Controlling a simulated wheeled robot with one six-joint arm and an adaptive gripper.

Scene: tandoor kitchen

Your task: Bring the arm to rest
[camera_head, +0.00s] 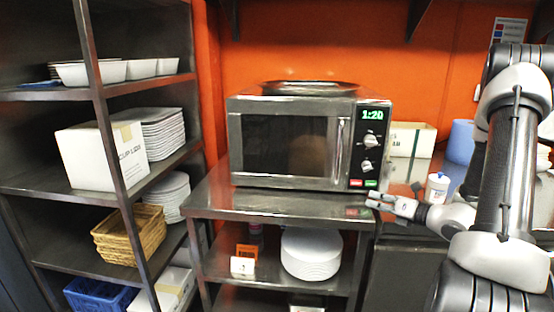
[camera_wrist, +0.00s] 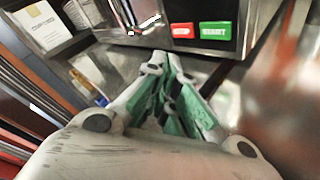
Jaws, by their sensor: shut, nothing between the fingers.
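My gripper (camera_head: 372,200) is at the right front edge of the steel table, just below the lower right corner of the microwave. It is shut and empty. In the wrist view my gripper (camera_wrist: 166,62) shows its fingers together, with green inner pads, pointing toward the microwave's lower front. My arm reaches in from the right side of the head view, bent, with the forearm low. The microwave (camera_head: 285,145) is closed and its display reads 1:20. Its green START button (camera_wrist: 215,30) and red STOP button (camera_wrist: 181,30) lie beyond the fingertips in the wrist view.
The steel table (camera_head: 270,205) carries the microwave, with a tray (camera_head: 308,88) on top. White plates (camera_head: 311,254) are stacked on its lower shelf. A shelf rack (camera_head: 60,95) stands left. A cup (camera_head: 437,187), a blue roll (camera_head: 460,142) and a box (camera_head: 412,139) are close to my arm.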

